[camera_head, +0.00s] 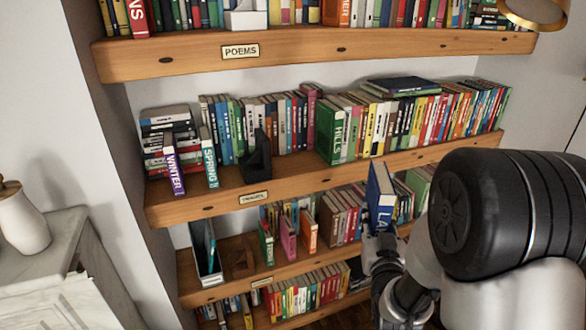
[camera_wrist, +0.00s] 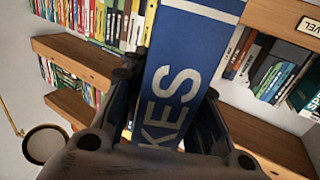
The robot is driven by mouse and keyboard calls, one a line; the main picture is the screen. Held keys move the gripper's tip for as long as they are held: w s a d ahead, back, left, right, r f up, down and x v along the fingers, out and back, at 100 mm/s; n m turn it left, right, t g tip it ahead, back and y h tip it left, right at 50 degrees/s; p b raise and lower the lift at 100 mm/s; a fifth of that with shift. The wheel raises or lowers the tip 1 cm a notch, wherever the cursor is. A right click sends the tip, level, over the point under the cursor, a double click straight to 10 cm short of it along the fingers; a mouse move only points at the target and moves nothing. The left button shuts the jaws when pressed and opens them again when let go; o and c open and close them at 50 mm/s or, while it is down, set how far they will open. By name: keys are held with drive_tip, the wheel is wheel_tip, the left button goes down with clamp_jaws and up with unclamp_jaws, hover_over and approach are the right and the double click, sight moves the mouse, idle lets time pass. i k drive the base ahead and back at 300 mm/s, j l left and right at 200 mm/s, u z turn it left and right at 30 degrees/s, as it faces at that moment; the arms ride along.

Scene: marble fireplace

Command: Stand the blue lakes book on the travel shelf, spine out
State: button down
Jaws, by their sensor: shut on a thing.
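In the wrist view the blue spine (camera_wrist: 185,60) with white letters "KES" rises between the fingers (camera_wrist: 165,115). The travel shelf (camera_head: 300,180) is the second board in the head view; its label (camera_head: 253,198) is small there. The end of the label, "VEL" (camera_wrist: 309,26), shows in the wrist view.
On the travel shelf, the Winter (camera_head: 173,170) and Spring (camera_head: 209,158) books stand forward at the left. A black bookend (camera_head: 256,162) stands right of them, and the green Hills book (camera_head: 330,132) further right. Bare board lies before the rows. The Poems shelf (camera_head: 200,57) overhangs above.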

sight(309, 160)
drive_tip(key=i+j+z, duration=0.25)
drive_tip(key=i+z, duration=0.15)
drive_tip(key=i+j+z, duration=0.35)
drive_tip(key=i+j, duration=0.2)
drive_tip(key=i, duration=0.1)
